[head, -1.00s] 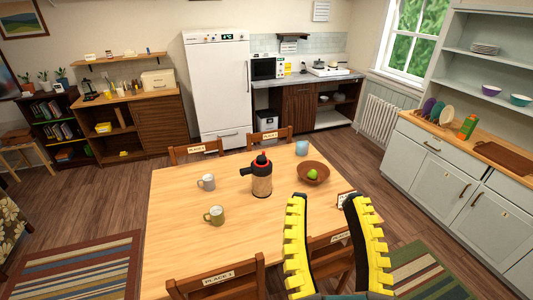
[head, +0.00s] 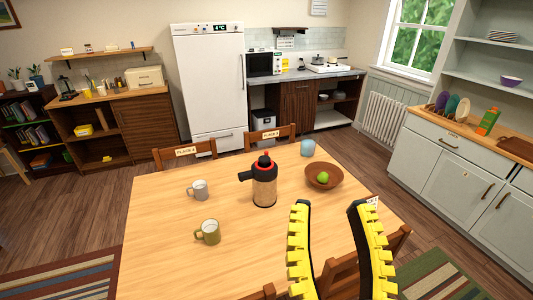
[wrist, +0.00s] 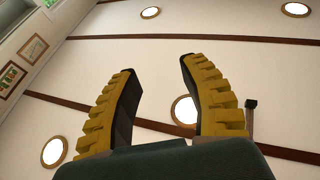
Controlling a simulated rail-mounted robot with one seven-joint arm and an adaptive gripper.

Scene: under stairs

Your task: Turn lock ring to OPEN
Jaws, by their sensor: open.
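A thermal jug (head: 264,181) with a black top, a red ring around its neck and a wood-toned body stands upright on the wooden table (head: 170,265). Its dark spout points left. The red ring (head: 264,156) is the only ring I can make out; any marking on it is too small to read. My gripper (head: 329,207) is open and empty, its two yellow-and-black fingers pointing up, to the right of the jug and apart from it. The wrist view shows the same open fingers (wrist: 158,70) against the ceiling, with nothing between them.
A grey mug (head: 199,190), an olive mug (head: 208,232), a blue cup (head: 308,148) and a brown bowl (head: 324,177) with a green apple (head: 323,178) stand around the jug. Chairs (head: 185,153) edge the table. The table's left front is clear.

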